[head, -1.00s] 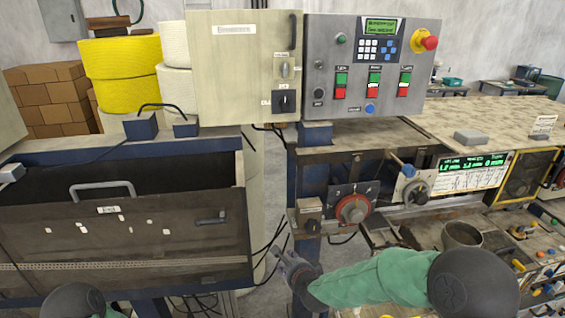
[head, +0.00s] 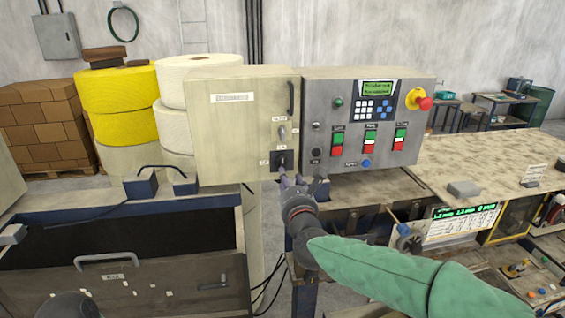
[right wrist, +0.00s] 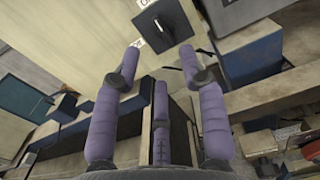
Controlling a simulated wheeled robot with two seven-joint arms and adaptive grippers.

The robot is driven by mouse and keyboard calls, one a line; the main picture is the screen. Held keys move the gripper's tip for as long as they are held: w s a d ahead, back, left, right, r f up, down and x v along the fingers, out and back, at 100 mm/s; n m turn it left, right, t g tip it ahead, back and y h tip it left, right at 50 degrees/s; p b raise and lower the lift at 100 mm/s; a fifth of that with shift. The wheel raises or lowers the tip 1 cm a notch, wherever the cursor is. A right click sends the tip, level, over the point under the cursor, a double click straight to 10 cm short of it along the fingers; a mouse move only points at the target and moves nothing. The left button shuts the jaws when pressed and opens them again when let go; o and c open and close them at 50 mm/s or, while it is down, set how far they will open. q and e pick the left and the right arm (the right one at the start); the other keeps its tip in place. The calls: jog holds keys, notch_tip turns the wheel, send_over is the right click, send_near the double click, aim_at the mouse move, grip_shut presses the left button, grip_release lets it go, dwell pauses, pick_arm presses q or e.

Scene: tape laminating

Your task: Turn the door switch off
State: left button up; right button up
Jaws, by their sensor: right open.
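The door switch (head: 281,158) is a black square plate with a rotary handle, low on the right side of the cream cabinet door (head: 222,125). It also shows at the top of the right wrist view (right wrist: 166,22), where its pale handle mark looks slightly tilted. My right gripper (head: 291,182) is just below the switch. In the right wrist view its purple fingers (right wrist: 160,57) are spread and empty, with the switch beyond their tips, apparently not touching. The labels by the switch are too small to read.
A second, grey switch (head: 282,133) sits above the door switch. To the right is a grey control panel (head: 365,120) with buttons and a red emergency stop (head: 418,100). A dark bin with a handle (head: 105,260) lies below left. Yellow and white rolls (head: 118,92) stand behind.

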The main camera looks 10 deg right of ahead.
aim_at(282, 164)
jog(key=w+p, duration=0.2)
jog(key=w, duration=0.6)
jog(key=shift+w+p, duration=0.25)
jog(key=shift+p, duration=0.1)
grip_shut()
